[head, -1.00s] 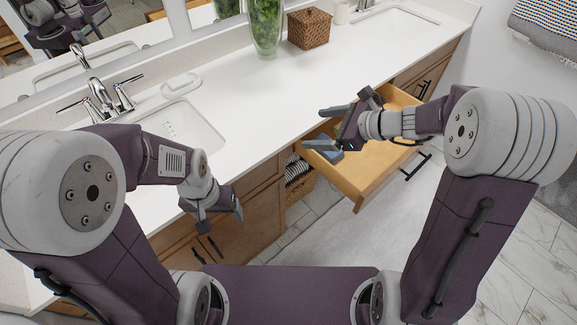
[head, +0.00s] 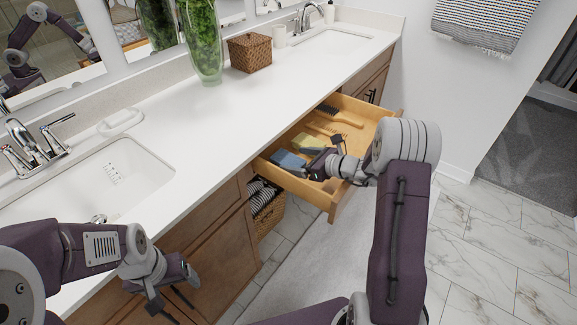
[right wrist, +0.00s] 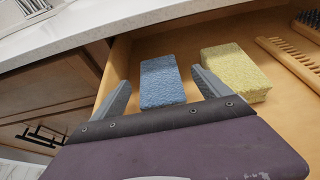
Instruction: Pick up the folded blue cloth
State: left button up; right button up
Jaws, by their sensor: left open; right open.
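In the right wrist view the blue cloth (right wrist: 161,92) appears between the two fingers, with gaps at both sides. My right gripper (head: 308,165) is open and empty, inside the drawer beside the cloth. It also shows in the right wrist view (right wrist: 160,80). I cannot tell whether the fingertips are at the cloth's height. My left gripper (head: 175,283) is open and empty in front of the closed cabinet doors.
The wooden drawer (head: 331,199) also holds a yellow block (head: 304,144), a wooden comb (right wrist: 290,62) and a brush (head: 338,120). The white counter (head: 235,110) overhangs behind the drawer. A basket with striped towels (head: 265,205) stands below left.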

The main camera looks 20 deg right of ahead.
aim_at(286, 158)
jog(key=shift+w+a+f, duration=0.1)
jog(key=shift+w+a, duration=0.1)
jog(key=shift+a, duration=0.15)
jog(key=x, duration=0.6)
jog(key=shift+d+b, duration=0.1)
jog(key=shift+b, duration=0.25)
jog(key=c, duration=1.4)
